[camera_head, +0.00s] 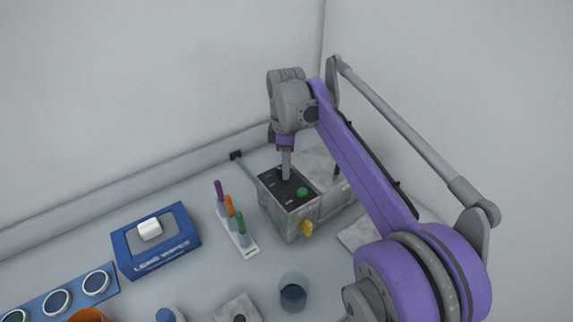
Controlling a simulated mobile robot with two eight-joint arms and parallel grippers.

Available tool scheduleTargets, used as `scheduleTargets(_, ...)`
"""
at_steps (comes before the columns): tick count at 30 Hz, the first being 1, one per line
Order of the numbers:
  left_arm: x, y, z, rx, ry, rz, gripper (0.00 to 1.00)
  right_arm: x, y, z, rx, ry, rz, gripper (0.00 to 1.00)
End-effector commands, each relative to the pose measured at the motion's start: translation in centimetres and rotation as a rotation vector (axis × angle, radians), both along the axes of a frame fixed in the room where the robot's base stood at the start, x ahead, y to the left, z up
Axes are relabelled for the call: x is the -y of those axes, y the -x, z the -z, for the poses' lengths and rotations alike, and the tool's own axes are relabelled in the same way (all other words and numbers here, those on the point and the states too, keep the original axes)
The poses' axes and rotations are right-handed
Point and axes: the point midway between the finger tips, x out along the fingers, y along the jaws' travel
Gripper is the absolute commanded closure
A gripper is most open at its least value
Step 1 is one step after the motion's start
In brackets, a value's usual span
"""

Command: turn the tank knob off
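The tank unit is probably the grey metal box with a black top panel (270,184) at the back of the bench. A green round button or knob (302,192) sits on the panel, and a yellow part (307,229) sticks out low on its front. My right gripper (286,176) points straight down, its tips at or just above the panel, left of and behind the green part. Its fingers look like one narrow piece, so I cannot tell whether they are open or shut. Anything under the tips is hidden. My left gripper is not in view.
A rack of purple, orange and green-capped pens or vials (239,233) stands left of the box. A blue lens wipes box (158,240) lies further left. A dark-filled glass (293,291) stands in front. Round optics in a blue tray (57,301) are at the lower left.

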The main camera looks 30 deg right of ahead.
Motion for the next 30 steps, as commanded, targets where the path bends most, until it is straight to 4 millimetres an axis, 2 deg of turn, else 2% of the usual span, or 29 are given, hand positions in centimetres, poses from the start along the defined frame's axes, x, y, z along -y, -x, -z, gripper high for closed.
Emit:
scheduleTargets(1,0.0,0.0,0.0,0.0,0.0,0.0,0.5,0.0,0.0,0.0,0.0,0.0,0.0,0.81)
scheduleTargets(4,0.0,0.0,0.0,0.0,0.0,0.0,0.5,0.0,0.0,0.0,0.0,0.0,0.0,0.99)
scheduleTargets(5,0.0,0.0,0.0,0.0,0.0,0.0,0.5,0.0,0.0,0.0,0.0,0.0,0.0,1.0)
scheduleTargets(20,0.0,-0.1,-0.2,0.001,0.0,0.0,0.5,0.0,0.0,-0.1,0.0,0.0,0.04,1.0)
scheduleTargets(30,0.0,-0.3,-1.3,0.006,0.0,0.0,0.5,-0.1,0.1,-0.2,0.0,0.0,0.263,1.0)
